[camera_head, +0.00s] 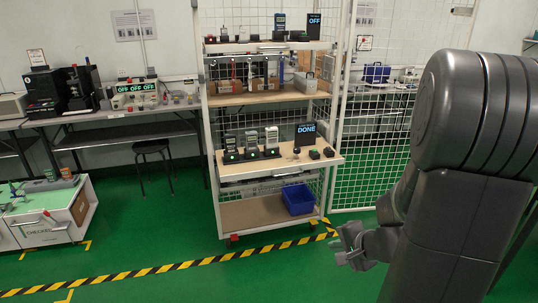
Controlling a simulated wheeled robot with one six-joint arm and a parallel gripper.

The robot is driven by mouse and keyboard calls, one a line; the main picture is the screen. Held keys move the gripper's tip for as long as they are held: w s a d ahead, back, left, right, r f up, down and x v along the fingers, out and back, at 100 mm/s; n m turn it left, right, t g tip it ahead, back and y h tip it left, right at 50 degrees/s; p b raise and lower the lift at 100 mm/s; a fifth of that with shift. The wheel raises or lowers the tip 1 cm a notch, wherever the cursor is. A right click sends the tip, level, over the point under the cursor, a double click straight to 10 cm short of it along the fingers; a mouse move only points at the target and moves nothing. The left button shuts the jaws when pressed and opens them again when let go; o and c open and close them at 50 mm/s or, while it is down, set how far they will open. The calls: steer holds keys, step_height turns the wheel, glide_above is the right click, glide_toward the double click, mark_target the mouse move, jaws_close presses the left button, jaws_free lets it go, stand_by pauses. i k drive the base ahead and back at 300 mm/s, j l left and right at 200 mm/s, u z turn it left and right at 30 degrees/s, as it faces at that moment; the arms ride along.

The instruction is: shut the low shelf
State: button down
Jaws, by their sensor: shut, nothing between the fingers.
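A tall white rack stands in the middle of the head camera view. Its low shelf (240,172) is a light wood board with a white front edge, and it juts out of the rack toward me. A grey handle (285,171) shows on its front edge. The shelf carries several handheld testers (252,146) in dark stands, a screen reading DONE (306,133) and small black items at the right. My gripper (342,254) is shut and empty, below and right of the shelf, apart from it. My dark arm fills the right side.
A blue bin (298,199) sits on the rack's bottom board (245,213). Upper shelves hold more devices and boxes. A white mesh panel (370,150) stands right of the rack. A white cabinet (60,222) is at left. Green floor with striped tape (150,271) lies clear in front.

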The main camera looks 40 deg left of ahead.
mark_target(243, 164)
steer(key=i+j+z, duration=0.15)
steer(key=j, duration=0.6)
steer(key=i+j+z, duration=0.1)
steer(key=j, duration=0.6)
steer(key=i+j+z, duration=0.15)
steer(key=j, duration=0.65)
steer(key=i+j+z, duration=0.1)
steer(key=j, duration=0.65)
